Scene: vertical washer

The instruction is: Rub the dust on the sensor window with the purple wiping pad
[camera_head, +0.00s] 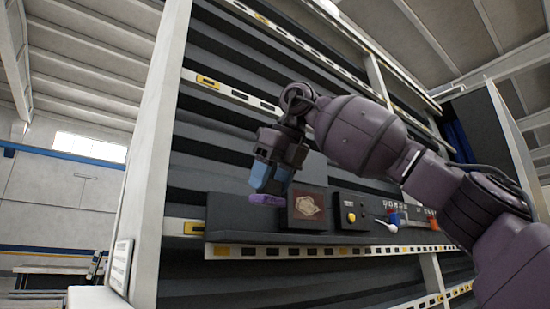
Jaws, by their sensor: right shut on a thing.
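My right gripper (270,178) comes in from the right and points down, with blue fingertips. It is shut on the purple wiping pad (266,199), a flat purple piece at the fingertips. The sensor window (307,209) is a dark reddish-brown square on the panel, just to the right of the pad. A pale tan patch of dust (308,207) lies on its middle. The pad looks close to the window's left edge; I cannot tell whether they touch. My left gripper is not in view.
The dark panel (230,212) also carries a yellow knob (351,217), a white-tipped lever (392,227), and red, blue and orange parts farther right. A slotted rail (300,252) runs below. A pale upright post (150,150) stands at the left.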

